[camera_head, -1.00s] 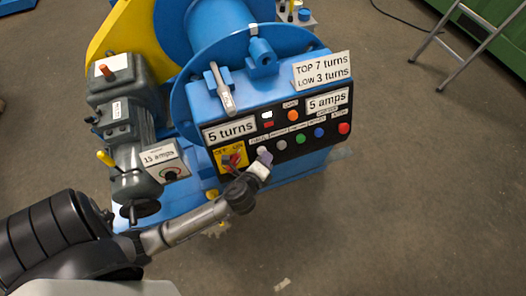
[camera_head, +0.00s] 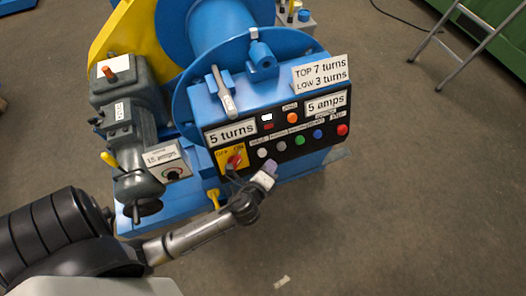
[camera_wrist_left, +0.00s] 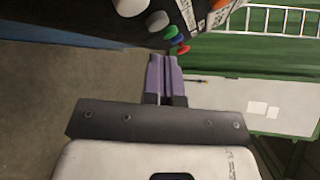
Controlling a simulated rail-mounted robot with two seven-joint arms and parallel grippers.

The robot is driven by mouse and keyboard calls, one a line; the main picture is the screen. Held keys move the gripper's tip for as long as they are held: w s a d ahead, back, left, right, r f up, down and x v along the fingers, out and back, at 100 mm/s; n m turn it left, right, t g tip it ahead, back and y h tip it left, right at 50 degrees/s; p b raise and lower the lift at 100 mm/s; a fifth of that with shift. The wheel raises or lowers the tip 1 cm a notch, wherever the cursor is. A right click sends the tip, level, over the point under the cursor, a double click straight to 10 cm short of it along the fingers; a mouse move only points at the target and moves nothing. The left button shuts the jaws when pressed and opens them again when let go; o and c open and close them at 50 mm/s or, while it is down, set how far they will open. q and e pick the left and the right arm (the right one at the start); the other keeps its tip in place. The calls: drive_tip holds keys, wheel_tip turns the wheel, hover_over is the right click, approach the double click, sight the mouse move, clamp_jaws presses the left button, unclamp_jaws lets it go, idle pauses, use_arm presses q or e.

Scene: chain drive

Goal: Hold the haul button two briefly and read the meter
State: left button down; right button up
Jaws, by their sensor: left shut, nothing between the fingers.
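The black control panel (camera_head: 308,127) on the blue machine has a row of buttons: white (camera_head: 264,153), grey (camera_head: 281,146), green (camera_head: 299,140), blue (camera_head: 317,134) and red (camera_head: 342,129). Their small labels are too blurred to read. My left gripper (camera_head: 271,166) is shut and empty, just below the white and grey buttons and seemingly apart from them. In the wrist view its purple fingers (camera_wrist_left: 163,64) point toward the panel, with the white (camera_wrist_left: 130,6) and grey (camera_wrist_left: 158,20) buttons ahead. A dial (camera_head: 173,175) sits under the "15 amps" sign; its reading is illegible.
An orange button (camera_head: 292,118) and a red-and-yellow switch (camera_head: 234,160) are also on the panel. A grey motor unit (camera_head: 128,125) stands left. Floor to the right is clear; a ladder (camera_head: 452,45) stands beyond.

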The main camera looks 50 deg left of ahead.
use_arm(q)
drive_tip(key=shift+s+d+r+p, duration=0.2)
drive_tip(key=shift+d+r, duration=0.1)
drive_tip(key=shift+d, duration=0.2)
drive_tip(key=shift+s+d+r+p, duration=0.2)
drive_tip(key=shift+d+r, duration=0.05)
drive_tip(key=shift+d, duration=0.25)
